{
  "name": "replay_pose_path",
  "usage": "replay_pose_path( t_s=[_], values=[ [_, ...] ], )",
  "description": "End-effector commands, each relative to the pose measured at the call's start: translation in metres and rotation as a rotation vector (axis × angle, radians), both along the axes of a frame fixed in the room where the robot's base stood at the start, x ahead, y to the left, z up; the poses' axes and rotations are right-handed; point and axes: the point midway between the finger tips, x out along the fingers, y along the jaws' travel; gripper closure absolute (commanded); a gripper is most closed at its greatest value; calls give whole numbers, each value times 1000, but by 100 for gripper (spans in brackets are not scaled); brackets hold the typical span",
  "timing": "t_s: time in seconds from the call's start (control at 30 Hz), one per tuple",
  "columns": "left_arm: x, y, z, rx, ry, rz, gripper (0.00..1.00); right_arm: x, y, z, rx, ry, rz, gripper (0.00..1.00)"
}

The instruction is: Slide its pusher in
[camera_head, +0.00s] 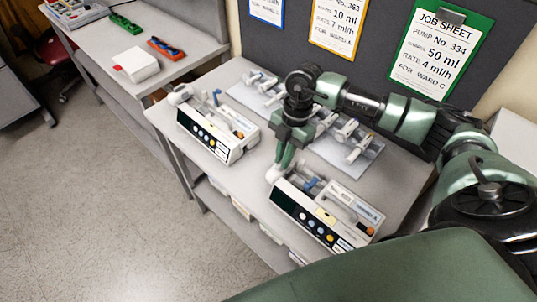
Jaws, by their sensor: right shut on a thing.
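Two infusion pumps stand on the grey bench. The near pump (318,222) has a dark front panel with coloured buttons and a blue part on top. My right gripper (276,168) reaches down at its left end and is shut on the white pusher end (272,175). The fingers partly hide the pusher, and how far it sticks out is hard to tell. The other pump (215,132) stands to the left, with its own white pusher end (178,95) at its left end. My left gripper is not in view.
Several syringes (352,143) lie on a pale tray (370,170) behind my right gripper, with more syringes (262,82) further left. Job sheets, one on a green clipboard (440,45), are on the dark back panel. A side bench holds a white box (138,65) and coloured racks (166,48).

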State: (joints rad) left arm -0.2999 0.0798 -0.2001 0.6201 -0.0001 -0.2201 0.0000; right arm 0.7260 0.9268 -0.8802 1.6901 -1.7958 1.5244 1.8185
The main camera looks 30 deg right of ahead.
Motion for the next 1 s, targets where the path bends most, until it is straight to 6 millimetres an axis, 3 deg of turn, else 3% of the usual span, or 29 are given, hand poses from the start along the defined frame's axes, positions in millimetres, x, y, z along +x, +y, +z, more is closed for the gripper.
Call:
replay_pose_path(
  t_s=[0.17,0.2,0.27,0.63,1.0],
  values=[
    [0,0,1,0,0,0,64,-2,-1,0,0,1,-1,100],
    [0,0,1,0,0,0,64,-2,-1,0,0,1,-1,82],
    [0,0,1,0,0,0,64,-2,-1,0,0,1,-1,69],
    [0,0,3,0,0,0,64,-1,-1,3,0,0,0,69],
    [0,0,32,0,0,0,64,-1,-1,39,0,-1,-1,69]
  ],
)
